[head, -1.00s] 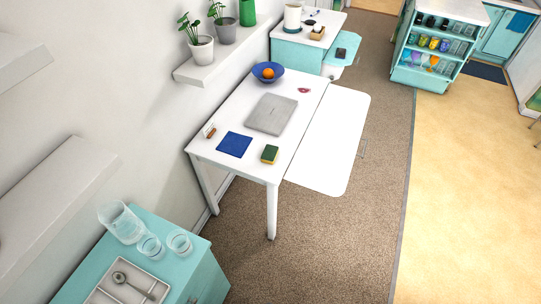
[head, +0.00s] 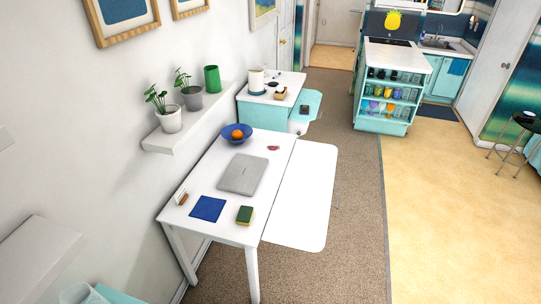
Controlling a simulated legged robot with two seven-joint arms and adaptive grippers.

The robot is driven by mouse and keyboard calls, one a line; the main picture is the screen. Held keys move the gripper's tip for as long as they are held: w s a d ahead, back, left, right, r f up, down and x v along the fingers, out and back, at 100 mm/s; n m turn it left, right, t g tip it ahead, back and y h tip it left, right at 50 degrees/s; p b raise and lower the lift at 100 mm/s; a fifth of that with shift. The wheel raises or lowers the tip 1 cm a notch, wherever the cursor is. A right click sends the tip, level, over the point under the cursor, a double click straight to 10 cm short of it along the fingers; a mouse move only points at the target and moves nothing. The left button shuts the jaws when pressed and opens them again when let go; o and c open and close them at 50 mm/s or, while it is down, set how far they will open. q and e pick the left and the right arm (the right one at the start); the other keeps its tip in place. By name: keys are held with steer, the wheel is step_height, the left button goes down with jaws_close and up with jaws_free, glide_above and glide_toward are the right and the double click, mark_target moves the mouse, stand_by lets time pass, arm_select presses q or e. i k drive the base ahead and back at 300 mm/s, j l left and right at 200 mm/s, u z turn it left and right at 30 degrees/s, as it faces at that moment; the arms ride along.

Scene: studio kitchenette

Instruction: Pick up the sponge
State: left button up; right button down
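The sponge (head: 245,215), green on top with a yellow side, lies on the white table (head: 228,229) near its front right corner. It sits to the right of a dark blue square cloth or napkin (head: 207,209). Nothing touches or covers the sponge. Neither of my grippers shows in the head view.
The table also holds a grey laptop (head: 242,175), a blue bowl (head: 228,139) with an orange fruit, and a small red item (head: 273,148). A drop leaf (head: 303,200) extends right. A shelf with potted plants (head: 167,118) hangs on the left. Carpet to the right is clear.

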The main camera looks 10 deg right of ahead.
mark_target(245, 218)
steer(key=i+l, duration=0.15)
steer(key=l, duration=0.2)
steer(key=i+l+u, duration=0.15)
steer(key=l, duration=0.15)
steer(key=i+l, duration=0.1)
steer(key=l, duration=0.25)
steer(key=i+l+u, duration=0.15)
steer(key=l, duration=0.2)
